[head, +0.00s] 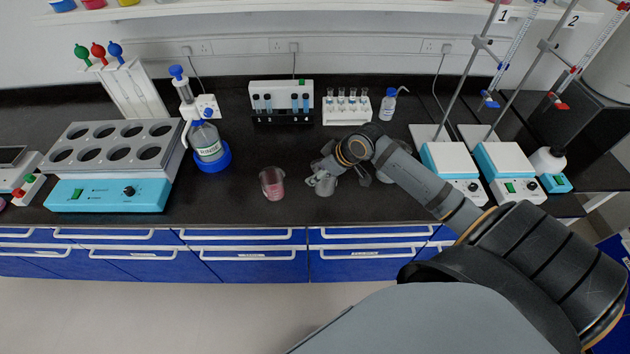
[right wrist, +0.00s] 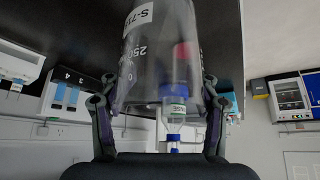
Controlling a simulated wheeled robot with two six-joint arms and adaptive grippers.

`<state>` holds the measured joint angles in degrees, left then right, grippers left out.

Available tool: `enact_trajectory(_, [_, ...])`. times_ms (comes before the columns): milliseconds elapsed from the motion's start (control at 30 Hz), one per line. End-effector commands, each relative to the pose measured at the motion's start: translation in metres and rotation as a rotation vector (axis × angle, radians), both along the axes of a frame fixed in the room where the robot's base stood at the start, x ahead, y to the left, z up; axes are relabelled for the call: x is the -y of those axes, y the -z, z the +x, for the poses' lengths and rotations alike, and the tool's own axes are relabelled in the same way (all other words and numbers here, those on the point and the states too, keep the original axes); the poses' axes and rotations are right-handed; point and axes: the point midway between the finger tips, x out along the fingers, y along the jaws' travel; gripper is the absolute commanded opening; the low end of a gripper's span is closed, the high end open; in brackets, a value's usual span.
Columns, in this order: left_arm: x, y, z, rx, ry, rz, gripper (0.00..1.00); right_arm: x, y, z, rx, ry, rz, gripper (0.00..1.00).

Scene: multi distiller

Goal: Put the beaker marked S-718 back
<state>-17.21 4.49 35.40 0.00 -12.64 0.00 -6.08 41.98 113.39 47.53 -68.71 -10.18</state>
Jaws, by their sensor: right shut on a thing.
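A clear, empty-looking beaker (right wrist: 160,55) sits between the two fingers of my right gripper (right wrist: 158,100) in the right wrist view. Its white label reads S-71 and a partly hidden last character; a 250 mark also shows. In the head view my right gripper (head: 322,170) is shut on this beaker (head: 325,187) near the front middle of the black bench. I cannot tell whether the beaker touches the bench. My left gripper is not in view.
A beaker with pink liquid (head: 272,184) stands just left of the held one. Another clear glass vessel (head: 384,177) is partly hidden behind my right arm.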

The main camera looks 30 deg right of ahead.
Motion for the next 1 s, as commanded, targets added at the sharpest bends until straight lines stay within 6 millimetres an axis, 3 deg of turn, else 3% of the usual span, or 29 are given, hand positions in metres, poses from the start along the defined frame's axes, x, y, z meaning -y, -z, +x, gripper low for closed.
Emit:
enact_trajectory(200, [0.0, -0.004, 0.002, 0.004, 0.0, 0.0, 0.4, 0.005, 0.029, 0.027, 0.002, 0.002, 0.002, 0.2])
enact_trajectory(433, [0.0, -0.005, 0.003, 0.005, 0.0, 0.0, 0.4, 0.005, 0.039, 0.034, 0.002, 0.0, 0.003, 0.2])
enact_trajectory(600, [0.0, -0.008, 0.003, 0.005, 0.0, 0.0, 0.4, 0.006, 0.066, 0.034, 0.0, 0.0, 0.002, 0.2])
enact_trajectory(967, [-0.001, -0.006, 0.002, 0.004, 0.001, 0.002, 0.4, 0.006, 0.073, 0.034, 0.002, 0.0, 0.0, 0.2])
enact_trajectory(1000, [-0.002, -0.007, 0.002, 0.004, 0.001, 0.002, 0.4, 0.007, 0.073, 0.034, 0.001, 0.0, -0.001, 0.64])
